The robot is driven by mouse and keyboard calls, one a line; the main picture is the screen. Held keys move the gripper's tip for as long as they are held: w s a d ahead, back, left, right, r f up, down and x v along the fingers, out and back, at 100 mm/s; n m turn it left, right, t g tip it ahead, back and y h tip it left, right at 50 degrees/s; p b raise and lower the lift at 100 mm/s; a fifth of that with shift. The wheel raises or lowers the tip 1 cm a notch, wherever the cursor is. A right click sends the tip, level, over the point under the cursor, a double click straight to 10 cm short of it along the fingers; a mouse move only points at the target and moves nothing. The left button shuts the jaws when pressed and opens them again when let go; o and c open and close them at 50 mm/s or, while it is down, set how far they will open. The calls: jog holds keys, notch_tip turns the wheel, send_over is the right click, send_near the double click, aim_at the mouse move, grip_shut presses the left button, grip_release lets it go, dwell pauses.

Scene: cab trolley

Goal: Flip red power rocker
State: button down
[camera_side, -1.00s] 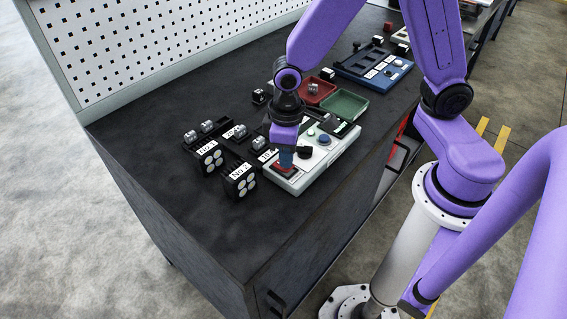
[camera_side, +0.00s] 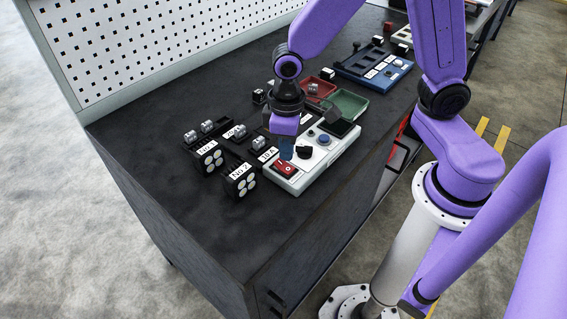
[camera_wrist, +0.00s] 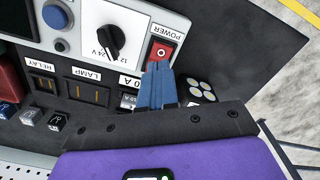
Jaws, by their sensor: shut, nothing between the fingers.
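The red power rocker (camera_side: 286,169) sits at the near end of the white control panel (camera_side: 318,166), in full view in the side view. In the wrist view the rocker (camera_wrist: 161,52) shows a white mark, beside the label POWER. My gripper (camera_side: 286,152) has blue fingers that are shut and empty.
A black selector knob (camera_side: 304,152) and a blue button (camera_side: 324,139) stand on the panel behind the rocker. Lamp blocks marked No 2 (camera_side: 239,181) and No 1 (camera_side: 208,157) stand to the left. Red and green trays (camera_side: 345,104) lie behind. The bench front is clear.

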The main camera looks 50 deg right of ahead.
aim_at(288, 168)
jog(key=shift+r, duration=2.05)
jog(key=s+d+r+n, duration=0.2)
jog(key=s+d+n, duration=0.1)
jog(key=s, duration=0.5)
jog(key=s+d+r+n, duration=0.2)
jog(key=s+d+n, duration=0.1)
jog(key=s, duration=0.5)
jog(key=shift+d+r+n, duration=0.25)
jog(key=shift+d+n, duration=0.05)
jog(key=shift+d, duration=0.35)
